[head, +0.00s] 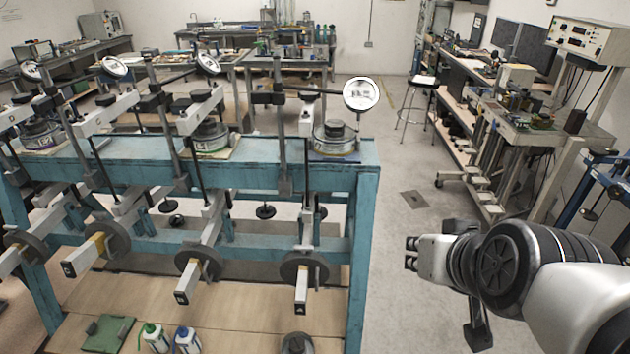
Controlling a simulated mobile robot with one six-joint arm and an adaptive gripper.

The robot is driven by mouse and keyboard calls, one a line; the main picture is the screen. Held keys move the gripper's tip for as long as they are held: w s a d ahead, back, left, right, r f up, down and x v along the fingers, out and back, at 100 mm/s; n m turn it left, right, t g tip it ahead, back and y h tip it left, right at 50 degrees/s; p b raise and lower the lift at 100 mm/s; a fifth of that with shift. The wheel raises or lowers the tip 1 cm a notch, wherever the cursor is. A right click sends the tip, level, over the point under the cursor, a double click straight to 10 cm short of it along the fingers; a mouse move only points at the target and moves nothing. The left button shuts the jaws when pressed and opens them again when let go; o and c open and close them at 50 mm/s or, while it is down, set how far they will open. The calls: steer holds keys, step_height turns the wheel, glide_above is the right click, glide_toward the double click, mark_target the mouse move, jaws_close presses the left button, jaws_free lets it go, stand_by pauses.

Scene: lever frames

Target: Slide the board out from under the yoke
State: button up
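Several lever frames stand in a row on the blue bench. Thin flat boards lie under the round cells on the bench top: a pale yellowish board (222,152) under the middle cell (208,136) and a darker board (334,157) under the right cell (336,138). The right yoke (281,150) has upright rods and a crossbar beside and above that cell. Which board the task means is not clear. My gripper (411,253) is at right, over the floor, apart from the bench and boards. Whether its fingers are open is not clear.
Dial gauges, such as the right one (361,94), stand above the bench. Lever beams with round weights (304,268) jut out in front. Floor right of the bench is open.

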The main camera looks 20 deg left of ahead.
steer(key=w+a+f+t+b, duration=0.2)
steer(key=w+a+t, duration=0.2)
steer(key=w+a, duration=0.5)
steer(key=w+a+f+t+y+b, duration=0.1)
steer(key=w+a+f+t+b, duration=0.1)
steer(key=w+a, duration=0.7)
steer(key=a+t+b, duration=0.1)
steer(key=a+t, duration=0.1)
steer(key=a, duration=0.6)
steer(key=shift+w+f+n+t+y, duration=0.25)
steer(key=shift+w+n+t+y, duration=0.05)
steer(key=shift+t, duration=0.1)
